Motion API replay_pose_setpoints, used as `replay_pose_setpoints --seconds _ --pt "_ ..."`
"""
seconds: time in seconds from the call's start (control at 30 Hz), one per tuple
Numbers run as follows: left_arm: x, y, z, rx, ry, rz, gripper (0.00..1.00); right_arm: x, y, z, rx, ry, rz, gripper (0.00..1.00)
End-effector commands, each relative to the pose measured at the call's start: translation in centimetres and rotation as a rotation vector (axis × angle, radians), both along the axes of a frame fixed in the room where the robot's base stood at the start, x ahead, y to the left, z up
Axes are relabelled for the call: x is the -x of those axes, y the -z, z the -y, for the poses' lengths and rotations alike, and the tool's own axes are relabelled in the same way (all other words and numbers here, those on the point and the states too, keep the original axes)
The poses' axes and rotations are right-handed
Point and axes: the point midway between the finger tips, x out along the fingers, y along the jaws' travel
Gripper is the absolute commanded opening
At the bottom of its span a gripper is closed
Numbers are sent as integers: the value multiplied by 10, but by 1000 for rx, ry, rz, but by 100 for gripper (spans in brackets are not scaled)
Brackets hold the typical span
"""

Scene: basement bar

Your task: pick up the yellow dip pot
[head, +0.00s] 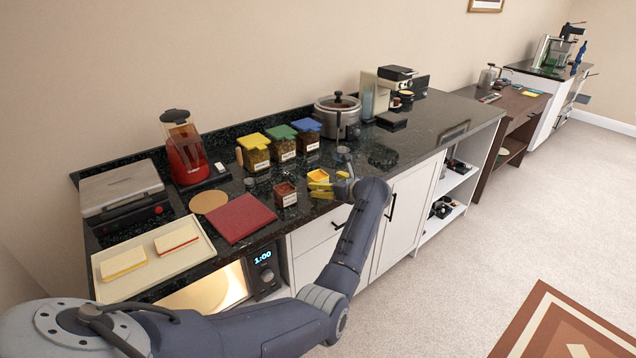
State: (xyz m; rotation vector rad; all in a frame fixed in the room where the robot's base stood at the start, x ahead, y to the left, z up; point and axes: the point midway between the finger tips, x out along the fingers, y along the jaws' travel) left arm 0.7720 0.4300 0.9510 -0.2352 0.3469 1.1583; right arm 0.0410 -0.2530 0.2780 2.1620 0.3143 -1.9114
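The yellow dip pot (318,176) is a small container with yellow showing, near the counter's front edge, just right of a red dip pot (285,194) with a white label. My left arm comes in from the lower left and bends up over the front edge. My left gripper (336,184) is right at the yellow pot's right side and partly covers it. The fingers are small and partly hidden by my wrist, so I cannot tell whether they are open, or shut on the pot. My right gripper is not in view.
Behind the pots stand jars with yellow (254,142), green (281,132) and blue (306,125) lids and a slow cooker (337,112). A red board (239,218) and a sandwich tray (150,282) lie left.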

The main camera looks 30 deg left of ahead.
Motion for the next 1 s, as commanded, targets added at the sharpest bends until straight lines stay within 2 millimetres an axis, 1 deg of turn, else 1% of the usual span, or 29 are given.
replay_pose_setpoints --seconds 0.3,0.4,0.53,0.83,1.0 --pt "-15 15 -36 -6 1 -3 82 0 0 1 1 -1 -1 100" --pt "-18 19 -44 -4 2 -2 82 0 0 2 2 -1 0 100" --pt "-21 21 -49 -4 2 -2 82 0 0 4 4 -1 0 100" --pt "-21 22 -50 -4 2 -2 81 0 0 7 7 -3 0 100" --pt "-21 22 -50 -4 2 -2 61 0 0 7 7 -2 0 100"
